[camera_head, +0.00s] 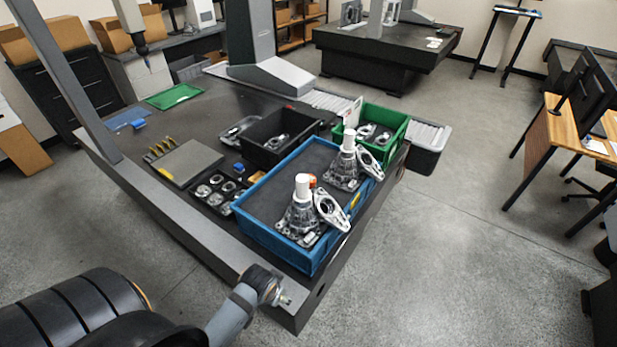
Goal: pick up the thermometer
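I cannot make out a thermometer anywhere in the head view; the small items on the table are too small to tell apart. A grey arm link rises from the bottom edge and ends in a dark, metal-tipped end, which looks like my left gripper (283,297). It is in front of the table's near corner, apart from the bins. Its fingers are not clear, so I cannot tell whether it is open or shut. My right gripper is not in view.
On the dark table (215,105) stand a blue bin (275,246) with metal castings, a black bin (262,150), a green bin (398,118), a grey plate (186,162) and a green tray (174,96). A grey gantry post (65,75) rises at left.

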